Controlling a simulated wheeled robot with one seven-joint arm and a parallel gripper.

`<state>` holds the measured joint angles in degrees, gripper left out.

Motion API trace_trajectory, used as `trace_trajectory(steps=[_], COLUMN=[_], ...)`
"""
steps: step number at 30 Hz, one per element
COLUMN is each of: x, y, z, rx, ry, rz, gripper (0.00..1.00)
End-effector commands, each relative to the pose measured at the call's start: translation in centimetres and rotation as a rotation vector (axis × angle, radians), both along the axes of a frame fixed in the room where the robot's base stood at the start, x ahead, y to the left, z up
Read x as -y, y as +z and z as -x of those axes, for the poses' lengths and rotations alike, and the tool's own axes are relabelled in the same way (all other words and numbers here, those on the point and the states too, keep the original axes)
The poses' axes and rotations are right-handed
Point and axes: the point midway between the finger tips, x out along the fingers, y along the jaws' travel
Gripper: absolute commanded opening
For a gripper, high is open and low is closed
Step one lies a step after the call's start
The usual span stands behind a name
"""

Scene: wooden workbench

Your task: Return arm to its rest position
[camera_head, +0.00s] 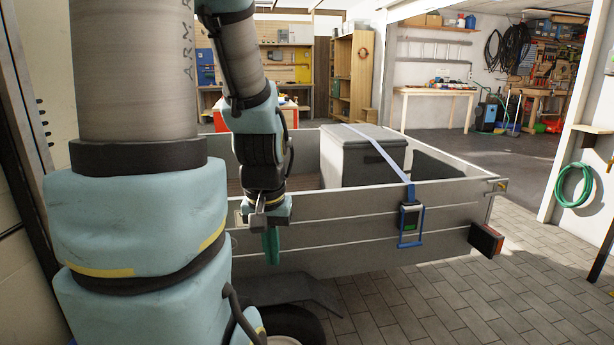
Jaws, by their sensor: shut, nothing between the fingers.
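My arm runs down the left side of the picture in light blue and grey. My gripper (271,245) hangs from it, pointing down, with its green fingers together and nothing held between them. It is in front of the near side wall of a grey trailer (340,248), left of the middle. I cannot tell how far the fingers are from the wall.
A grey box (358,163) stands in the trailer under a blue strap (372,145). The strap runs to a ratchet (411,218) on the near wall. Paved floor (450,300) lies clear at the front right. A wooden bench (434,92) stands behind.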

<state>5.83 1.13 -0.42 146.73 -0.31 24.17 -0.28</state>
Motion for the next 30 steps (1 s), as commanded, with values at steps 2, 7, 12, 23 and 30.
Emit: trace_trajectory(steps=[2, 7, 12, 23, 30], x=[0.0, 0.0, 0.0, 0.0, 0.0], y=[3.4, 8.9, 14.1, 19.4, 19.5], z=[0.0, 0.0, 0.0, 0.0, 0.0], rx=[0.0, 0.0, 0.0, 0.0, 0.0], ry=[0.0, 0.0, 0.0, 0.0, 0.0], rz=[0.0, 0.0, 0.0, 0.0, 0.0], gripper=[0.0, 0.0, 0.0, 0.0, 0.0])
